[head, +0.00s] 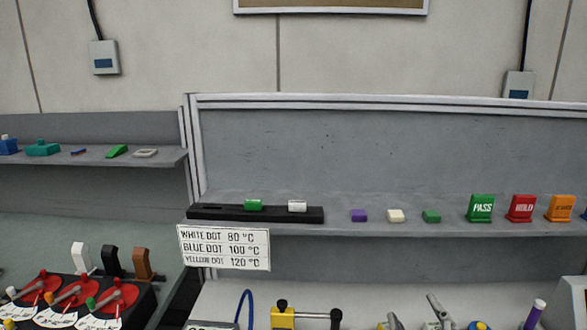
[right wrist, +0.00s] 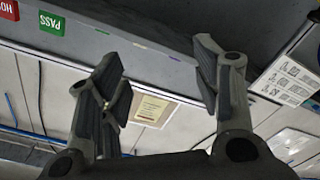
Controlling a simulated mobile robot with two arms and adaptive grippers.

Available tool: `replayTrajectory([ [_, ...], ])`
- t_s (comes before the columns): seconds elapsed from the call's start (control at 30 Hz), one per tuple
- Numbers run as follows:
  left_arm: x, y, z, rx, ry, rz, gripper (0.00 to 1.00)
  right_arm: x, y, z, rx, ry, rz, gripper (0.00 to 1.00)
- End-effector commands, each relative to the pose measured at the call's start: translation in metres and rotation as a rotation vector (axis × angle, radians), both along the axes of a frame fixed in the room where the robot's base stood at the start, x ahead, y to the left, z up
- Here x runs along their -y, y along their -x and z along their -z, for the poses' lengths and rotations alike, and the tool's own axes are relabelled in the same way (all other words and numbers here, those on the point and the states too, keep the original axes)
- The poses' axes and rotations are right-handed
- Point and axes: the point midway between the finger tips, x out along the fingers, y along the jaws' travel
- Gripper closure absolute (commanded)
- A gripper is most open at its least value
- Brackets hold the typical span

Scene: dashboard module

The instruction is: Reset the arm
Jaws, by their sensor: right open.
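My right gripper (right wrist: 158,85) shows in the right wrist view, with its two dark fingers spread wide apart and nothing between them. Beyond the fingers are a grey shelf edge and pale panels below it. I cannot make out either gripper clearly in the head view. My left gripper is not in view.
A temperature label (head: 224,248) hangs below. Red-based levers (head: 115,296) stand lower left; yellow-black clamps (head: 283,318) stand at the bottom.

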Motion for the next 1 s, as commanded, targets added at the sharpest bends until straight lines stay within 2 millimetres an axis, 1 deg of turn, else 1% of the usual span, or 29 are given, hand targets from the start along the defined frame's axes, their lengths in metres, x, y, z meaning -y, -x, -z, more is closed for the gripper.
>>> replayTrajectory([
  [0.03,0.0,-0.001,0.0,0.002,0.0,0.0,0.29,0.009,0.011,0.037,-0.137,-0.068,0.054,0.41],
  [0.07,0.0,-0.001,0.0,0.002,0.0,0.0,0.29,0.014,0.02,0.058,-0.218,-0.102,0.082,0.41],
  [0.1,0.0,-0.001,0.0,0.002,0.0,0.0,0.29,0.018,0.033,0.085,-0.327,-0.148,0.116,0.41],
  [0.17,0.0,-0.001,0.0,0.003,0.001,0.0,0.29,0.02,0.056,0.122,-0.48,-0.202,0.159,0.41],
  [0.2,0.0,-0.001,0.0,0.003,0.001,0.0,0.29,0.02,0.072,0.143,-0.574,-0.234,0.178,0.41],
  [0.23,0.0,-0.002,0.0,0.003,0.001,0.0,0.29,0.019,0.084,0.157,-0.641,-0.256,0.193,0.41],
  [0.3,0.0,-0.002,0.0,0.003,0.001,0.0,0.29,0.015,0.112,0.184,-0.781,-0.297,0.216,0.41],
  [0.37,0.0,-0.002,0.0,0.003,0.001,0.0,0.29,0.01,0.136,0.203,-0.891,-0.328,0.228,0.41],
  [0.4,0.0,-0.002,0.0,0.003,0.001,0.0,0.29,0.006,0.151,0.213,-0.956,-0.345,0.233,0.41],
  [0.47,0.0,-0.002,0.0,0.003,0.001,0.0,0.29,0.001,0.174,0.226,-1.052,-0.369,0.238,0.41],
  [0.5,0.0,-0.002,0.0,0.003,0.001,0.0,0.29,-0.003,0.189,0.233,-1.113,-0.383,0.241,0.41],
  [0.57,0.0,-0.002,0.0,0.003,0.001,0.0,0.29,-0.01,0.212,0.242,-1.202,-0.404,0.242,0.41],
  [0.6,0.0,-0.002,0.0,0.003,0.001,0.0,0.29,-0.015,0.227,0.247,-1.26,-0.416,0.24,0.41],
  [0.63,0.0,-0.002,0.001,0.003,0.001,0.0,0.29,-0.017,0.234,0.253,-1.293,-0.421,0.24,0.41],
  [0.7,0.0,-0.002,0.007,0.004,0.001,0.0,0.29,-0.016,0.224,0.281,-1.288,-0.413,0.242,0.41],
  [0.77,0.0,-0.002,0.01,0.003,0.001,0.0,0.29,-0.017,0.22,0.3,-1.292,-0.411,0.243,0.41],
  [0.87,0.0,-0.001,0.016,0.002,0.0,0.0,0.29,-0.017,0.215,0.335,-1.304,-0.408,0.245,0.41],
  [0.97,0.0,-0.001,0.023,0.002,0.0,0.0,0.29,-0.018,0.213,0.376,-1.316,-0.405,0.248,0.41],
  [1.0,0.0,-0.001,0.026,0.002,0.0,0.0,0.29,-0.018,0.213,0.395,-1.324,-0.404,0.249,0.41],
])
